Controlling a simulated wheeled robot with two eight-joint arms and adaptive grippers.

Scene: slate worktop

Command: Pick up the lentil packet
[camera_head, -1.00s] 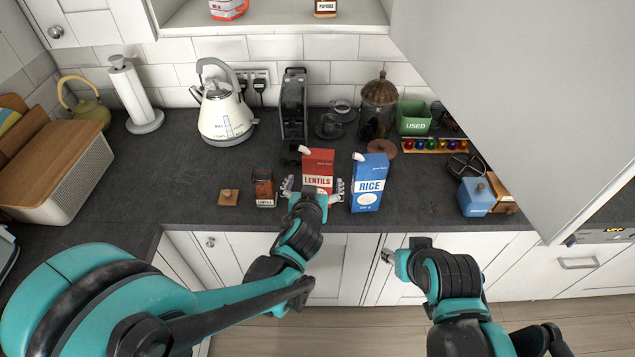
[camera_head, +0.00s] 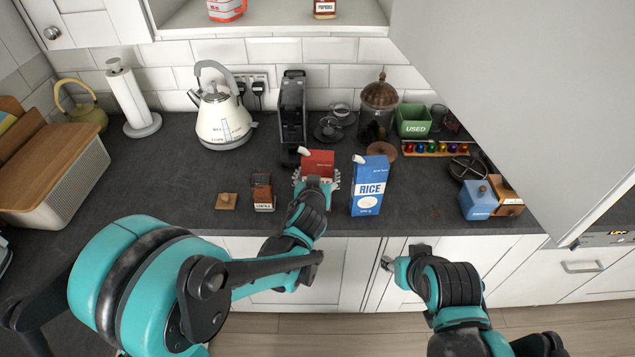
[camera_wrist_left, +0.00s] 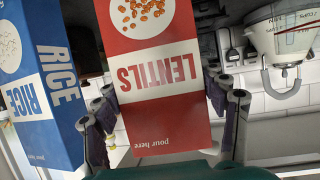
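The red lentil packet (camera_head: 318,163) stands upright on the worktop in the head view, its lower front hidden behind my left gripper (camera_head: 316,180). In the left wrist view the lentil packet (camera_wrist_left: 160,85) fills the middle, label upside down. The fingers of my left gripper (camera_wrist_left: 165,105) lie along both its sides, with the pads against it as far as I can see. My right gripper (camera_head: 388,263) is low in front of the cabinets, away from the packet; its fingers are too small to read.
A blue rice packet (camera_head: 369,187) stands close on the right. A small lentils jar (camera_head: 263,193) and a wooden lid (camera_head: 227,201) are on the left.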

